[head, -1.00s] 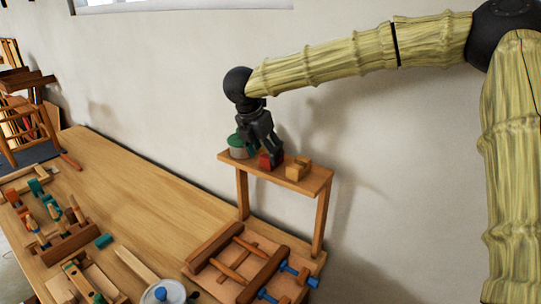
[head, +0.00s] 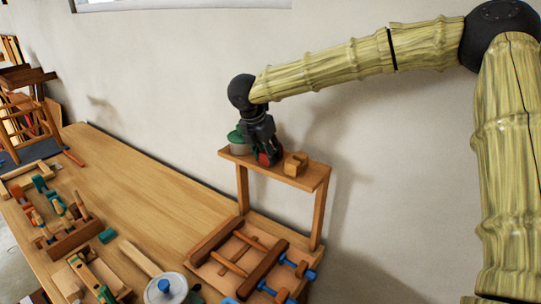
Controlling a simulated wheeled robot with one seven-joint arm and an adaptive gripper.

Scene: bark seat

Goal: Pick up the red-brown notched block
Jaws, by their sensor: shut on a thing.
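The red-brown notched block (head: 263,158) is on the small raised wooden shelf (head: 311,181), mostly hidden behind my gripper's fingers. My gripper (head: 266,157) points down over the shelf and is shut on the block. I cannot tell whether the block still touches the shelf. A tan notched wooden block (head: 296,163) sits just right of my gripper. A green-topped pale pot (head: 238,142) stands close on its left.
The shelf stands on legs at the workbench's (head: 150,175) back edge, near the wall. Below it lies a wooden frame with blue-ended clamps (head: 268,266). A lidded pot with a blue knob (head: 165,288) and several tools lie on the bench. The bench middle is clear.

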